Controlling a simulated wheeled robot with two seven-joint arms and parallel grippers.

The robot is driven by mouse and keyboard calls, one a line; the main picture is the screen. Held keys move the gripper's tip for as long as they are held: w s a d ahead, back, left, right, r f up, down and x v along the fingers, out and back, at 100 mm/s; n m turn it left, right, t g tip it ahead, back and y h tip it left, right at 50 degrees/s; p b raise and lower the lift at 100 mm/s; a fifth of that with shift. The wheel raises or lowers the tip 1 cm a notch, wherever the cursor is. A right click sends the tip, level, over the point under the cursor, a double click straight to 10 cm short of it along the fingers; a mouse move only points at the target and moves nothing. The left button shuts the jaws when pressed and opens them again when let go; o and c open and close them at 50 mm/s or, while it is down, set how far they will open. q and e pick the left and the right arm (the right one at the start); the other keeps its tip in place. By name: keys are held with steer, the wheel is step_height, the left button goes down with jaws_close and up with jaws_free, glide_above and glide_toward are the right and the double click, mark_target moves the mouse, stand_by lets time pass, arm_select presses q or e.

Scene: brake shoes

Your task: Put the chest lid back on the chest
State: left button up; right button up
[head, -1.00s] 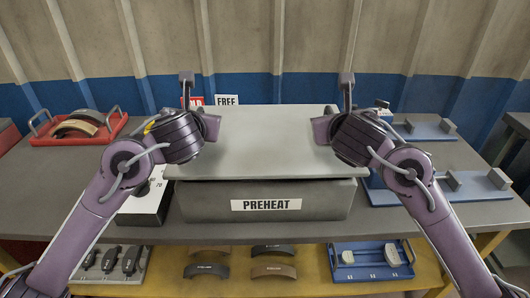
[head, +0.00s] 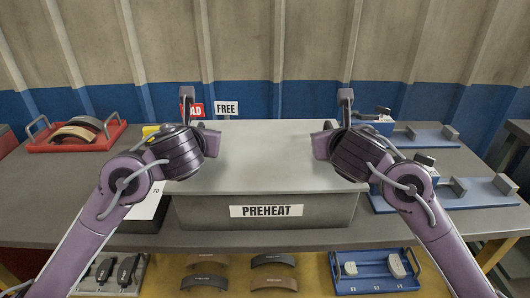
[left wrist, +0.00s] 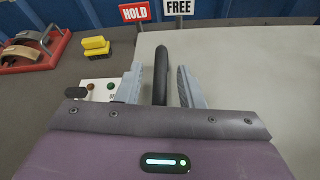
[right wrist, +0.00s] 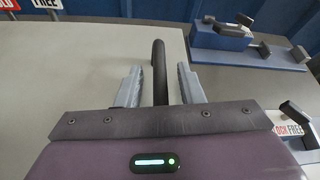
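The grey chest (head: 200,214) with a PREHEAT label stands in the middle of the bench in the head view. Its flat grey lid (head: 265,155) lies on top and looks level, with no clear gap along the front. My left gripper (left wrist: 158,78) is open, its fingers apart on either side of the dark left lid handle (left wrist: 161,62). My right gripper (right wrist: 159,78) is open in the same way around the dark right lid handle (right wrist: 159,60). Gaps show between the fingers and both handles. The chest's inside is hidden.
A red tray (head: 40,145) with brake shoes sits at the left. HOLD (left wrist: 134,12) and FREE (head: 227,108) signs stand behind the chest. A yellow block (left wrist: 95,47) lies left of the lid. Blue fixtures (head: 480,192) stand at the right. Several shoes and a blue tray (head: 375,283) are below.

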arm_select(q)
steer(key=v, duration=1.1)
steer(key=shift+s+d+r, duration=0.1)
steer(key=shift+d, duration=0.05)
steer(key=shift+s, duration=0.15)
arm_select(e)
steer(key=shift+s+a+r, duration=0.1)
steer(key=shift+s+r, duration=0.15)
steer(key=shift+s, duration=0.3)
steer(key=v, duration=0.9)
steer(key=shift+s+r, duration=0.1)
steer(key=shift+s, duration=0.15)
steer(key=shift+s+r, duration=0.2)
steer(key=shift+s, duration=0.5)
